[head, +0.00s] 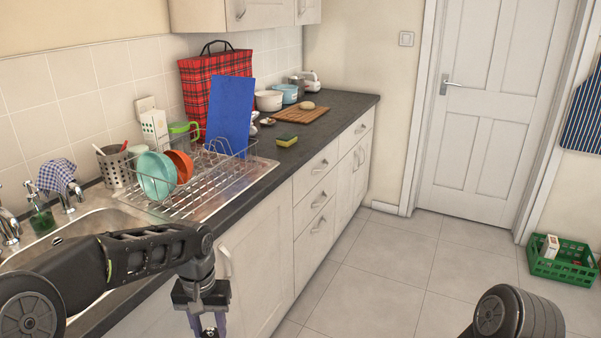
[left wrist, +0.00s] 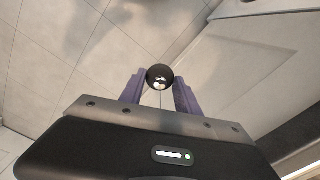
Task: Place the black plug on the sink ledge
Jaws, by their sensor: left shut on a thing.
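The plug cannot be made out in the head view. The steel sink (head: 85,225) is at the left, partly hidden behind my left arm, with its ledge by the taps. Of my right arm only a dark rounded part shows at the bottom right; its gripper is out of view.
A wire dish rack (head: 215,190) with bowls and a blue board (head: 229,117) stands on the drainer. A cutlery holder (head: 113,167), a green soap bottle (head: 40,214) and taps line the back. A green crate (head: 562,268) sits on the floor at right. The middle floor is clear.

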